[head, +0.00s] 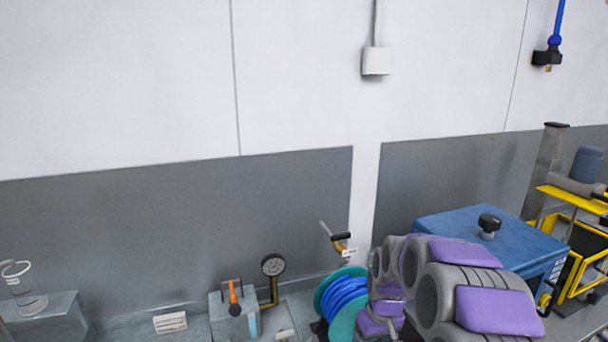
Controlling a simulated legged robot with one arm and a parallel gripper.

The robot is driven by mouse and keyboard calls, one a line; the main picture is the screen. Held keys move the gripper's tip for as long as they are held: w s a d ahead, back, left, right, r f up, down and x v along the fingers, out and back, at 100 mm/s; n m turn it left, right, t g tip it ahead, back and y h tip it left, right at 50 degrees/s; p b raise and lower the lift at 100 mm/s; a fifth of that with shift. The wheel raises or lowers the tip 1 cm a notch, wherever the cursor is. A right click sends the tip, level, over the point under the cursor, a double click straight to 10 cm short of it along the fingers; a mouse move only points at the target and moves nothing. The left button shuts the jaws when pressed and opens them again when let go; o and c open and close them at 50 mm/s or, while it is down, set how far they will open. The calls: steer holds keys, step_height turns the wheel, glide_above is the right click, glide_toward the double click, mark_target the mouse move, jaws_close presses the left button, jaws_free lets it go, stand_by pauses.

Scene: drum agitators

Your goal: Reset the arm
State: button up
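My arm (455,290) shows at the lower right as thick grey links with purple pads, bunched close together and running off the bottom edge. I cannot make out my gripper or its fingers in this view. The arm covers part of a teal and blue hose reel (342,298) and the front of a blue box with a black knob (489,225).
A pressure gauge (273,265) and a small box with an orange handle (234,297) stand along the wall. Yellow-framed machinery (575,200) is at right. The upper wall is mostly bare.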

steer(key=s+a+r+m+g+b, duration=0.1)
steer(key=s+r, duration=0.2)
steer(key=s, duration=1.5)
steer(key=s+a+r+m+g+b, duration=0.1)
steer(key=s+r+m+b, duration=0.1)
steer(key=s, duration=1.6)
steer(key=shift+s+a+r+h, duration=0.3)
steer(key=shift+s+a+r, duration=0.05)
steer(key=shift+a+r, duration=0.05)
